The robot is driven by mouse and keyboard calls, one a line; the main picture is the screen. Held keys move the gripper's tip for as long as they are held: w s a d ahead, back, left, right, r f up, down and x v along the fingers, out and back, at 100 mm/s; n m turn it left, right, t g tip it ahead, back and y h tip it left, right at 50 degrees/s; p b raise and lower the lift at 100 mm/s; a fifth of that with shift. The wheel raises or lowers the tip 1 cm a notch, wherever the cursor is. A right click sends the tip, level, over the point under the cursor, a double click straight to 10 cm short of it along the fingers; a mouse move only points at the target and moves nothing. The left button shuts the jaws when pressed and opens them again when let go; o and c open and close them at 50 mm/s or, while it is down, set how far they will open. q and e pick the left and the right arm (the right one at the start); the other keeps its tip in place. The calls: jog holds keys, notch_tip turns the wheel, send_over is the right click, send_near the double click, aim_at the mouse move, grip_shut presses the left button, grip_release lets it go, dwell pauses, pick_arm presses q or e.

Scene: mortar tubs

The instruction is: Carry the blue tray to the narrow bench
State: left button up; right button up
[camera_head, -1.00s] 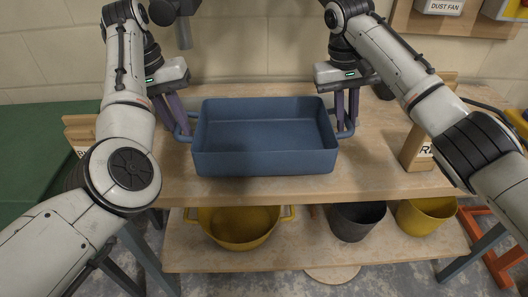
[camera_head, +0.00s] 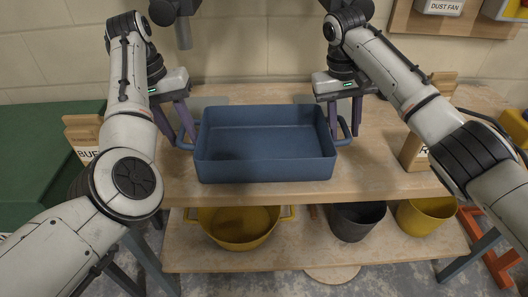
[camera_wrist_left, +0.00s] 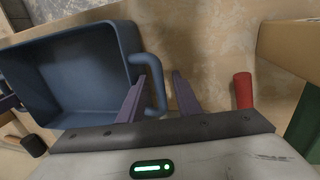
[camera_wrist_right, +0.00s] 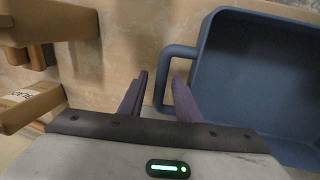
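The blue tray (camera_head: 265,169) appears to rest level and empty on the wooden bench top (camera_head: 390,182), near its front edge. A loop handle sticks out at each end: the left handle (camera_wrist_left: 158,92) and the right handle (camera_wrist_right: 160,75). My left gripper (camera_head: 184,138) is at the left handle, its fingers apart with the handle bar between them, as the left wrist view shows (camera_wrist_left: 160,82). My right gripper (camera_head: 345,132) is at the right handle, likewise open with the bar between its fingers in the right wrist view (camera_wrist_right: 160,80). I cannot tell whether the fingers touch the bars.
A yellow tub (camera_head: 238,238), a dark bucket (camera_head: 355,222) and a yellow bucket (camera_head: 425,217) sit on the lower shelf. Labelled wooden blocks stand left (camera_head: 80,130) and right (camera_head: 412,150) on the bench. A green surface (camera_head: 40,150) lies left.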

pick_arm(q)
notch_tip(320, 180, up, 12)
jog(key=a, duration=0.2)
jog(key=shift+a+f, duration=0.15)
pick_arm(e)
notch_tip(320, 180, up, 12)
jog(key=a, duration=0.2)
jog(key=shift+a, duration=0.2)
jog(key=shift+f, duration=0.15)
